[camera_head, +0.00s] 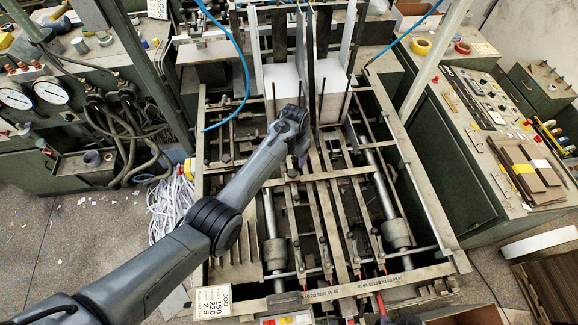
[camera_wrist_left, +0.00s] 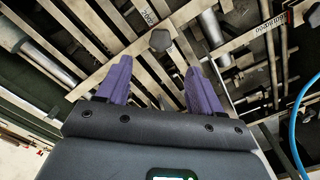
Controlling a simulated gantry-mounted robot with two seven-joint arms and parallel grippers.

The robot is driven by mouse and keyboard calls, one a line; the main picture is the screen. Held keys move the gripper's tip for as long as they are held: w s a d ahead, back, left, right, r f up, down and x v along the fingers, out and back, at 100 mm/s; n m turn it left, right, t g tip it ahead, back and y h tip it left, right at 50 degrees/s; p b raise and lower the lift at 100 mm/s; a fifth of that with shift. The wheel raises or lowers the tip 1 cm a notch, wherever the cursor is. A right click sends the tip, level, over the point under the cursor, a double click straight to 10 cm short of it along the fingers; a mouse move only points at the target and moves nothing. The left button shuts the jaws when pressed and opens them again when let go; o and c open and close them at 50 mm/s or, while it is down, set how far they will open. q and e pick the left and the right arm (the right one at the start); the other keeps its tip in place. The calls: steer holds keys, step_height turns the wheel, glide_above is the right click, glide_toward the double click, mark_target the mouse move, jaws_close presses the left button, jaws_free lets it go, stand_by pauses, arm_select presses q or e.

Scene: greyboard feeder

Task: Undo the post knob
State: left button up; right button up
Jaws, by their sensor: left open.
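A dark faceted knob (camera_wrist_left: 160,40) shows in the left wrist view, just beyond and between my fingertips, above the pale metal bars of the feeder. My left gripper (camera_wrist_left: 157,72) has two purple fingers, spread apart with nothing between them, and does not touch the knob in the picture. In the head view the left gripper (camera_head: 303,158) is over the middle of the feeder frame, mostly hidden by its own wrist. I cannot tell for sure which knob in the head view is the one in the wrist view. My right gripper is not in view.
The feeder frame (camera_head: 420,195) has rails and rollers around the gripper. Upright plates and white board (camera_head: 333,95) stand behind it. A blue hose (camera_head: 243,75) hangs at the back left. A control cabinet (camera_head: 480,115) stands right, gauges (camera_head: 50,90) left.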

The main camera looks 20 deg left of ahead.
mark_target(293, 172)
arm_select(q)
step_height(293, 172, down, 10)
steer(key=b, duration=0.8)
steer(key=shift+r+b, duration=0.15)
steer(key=shift+b, duration=0.25)
steer(key=c, duration=1.1)
steer(key=shift+o, duration=0.2)
